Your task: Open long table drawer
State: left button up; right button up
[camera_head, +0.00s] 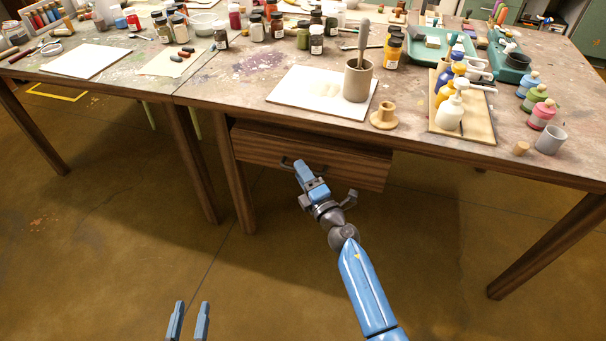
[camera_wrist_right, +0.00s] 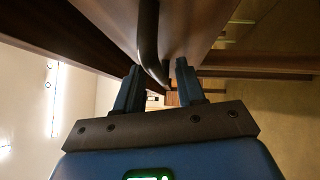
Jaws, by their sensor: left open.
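The long table (camera_head: 225,105) has a brown wooden drawer (camera_head: 350,166) under its front edge. The drawer front looks flush under the top, with no open inside showing. Its dark curved handle (camera_head: 285,162) is partly hidden by my right gripper (camera_head: 302,168). In the right wrist view the handle (camera_wrist_right: 149,40) passes between the spread fingers of my right gripper (camera_wrist_right: 159,80). Gaps show beside the handle, so the fingers are around it, not closed on it. My left gripper (camera_head: 188,318) is open and empty, low over the floor at the bottom.
The table top holds a grey-brown cup (camera_head: 357,80) on a white sheet (camera_head: 300,95), a tray of bottles (camera_head: 470,125), and several jars. A table leg (camera_head: 238,185) stands left of the drawer. The floor (camera_head: 130,220) before the table is clear.

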grip_shut()
jog(key=shift+s, duration=0.1)
